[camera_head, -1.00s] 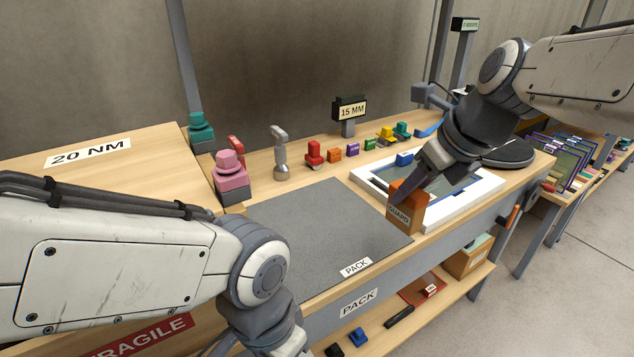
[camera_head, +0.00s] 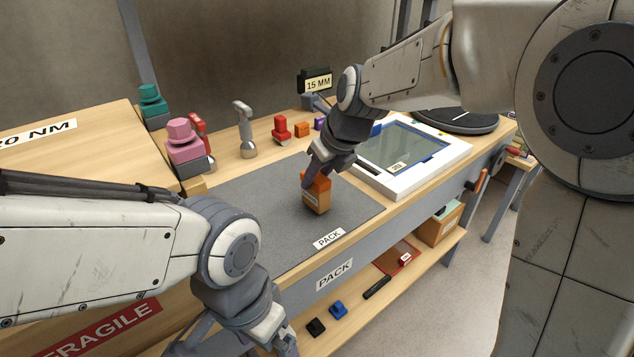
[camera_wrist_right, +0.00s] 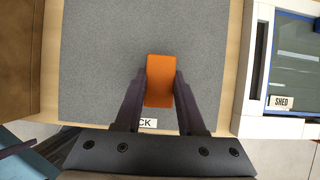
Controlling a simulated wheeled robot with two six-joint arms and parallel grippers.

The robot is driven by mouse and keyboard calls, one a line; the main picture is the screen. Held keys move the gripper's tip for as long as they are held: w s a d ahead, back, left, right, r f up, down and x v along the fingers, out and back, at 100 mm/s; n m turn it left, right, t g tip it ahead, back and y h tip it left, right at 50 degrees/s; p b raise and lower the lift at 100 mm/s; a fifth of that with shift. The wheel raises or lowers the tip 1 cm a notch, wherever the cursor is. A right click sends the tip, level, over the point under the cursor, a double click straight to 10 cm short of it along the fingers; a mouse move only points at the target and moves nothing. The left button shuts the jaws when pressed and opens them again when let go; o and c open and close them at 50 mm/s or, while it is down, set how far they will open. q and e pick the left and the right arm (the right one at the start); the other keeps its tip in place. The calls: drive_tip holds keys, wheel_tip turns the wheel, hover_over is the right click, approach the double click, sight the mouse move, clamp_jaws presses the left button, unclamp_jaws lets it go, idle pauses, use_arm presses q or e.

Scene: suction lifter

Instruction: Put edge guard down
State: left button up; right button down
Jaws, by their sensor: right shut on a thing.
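The edge guard is an orange block (camera_head: 317,198) with a label on its front. My right gripper (camera_head: 315,175) is shut on it, one finger on each side. It is over the grey PACK mat (camera_head: 245,215), upright, on the mat or just above it; I cannot tell which. In the right wrist view the orange block (camera_wrist_right: 159,80) sits between the two fingers (camera_wrist_right: 160,88), with grey mat all around its far end. My left gripper (camera_head: 282,343) is at the bottom edge of the head view, partly cut off; its jaws cannot be made out.
A white frame with a glass pane (camera_head: 455,150) lies right of the mat. A pink-topped block (camera_head: 186,145), a silver-handled tool (camera_head: 245,130) and a red block (camera_head: 281,130) stand behind the mat. The mat's left and front parts are bare. A lower shelf holds small items.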

drive_tip(key=shift+f, duration=0.6)
drive_tip(key=shift+f, duration=0.1)
drive_tip(key=c, duration=0.5)
unclamp_jaws()
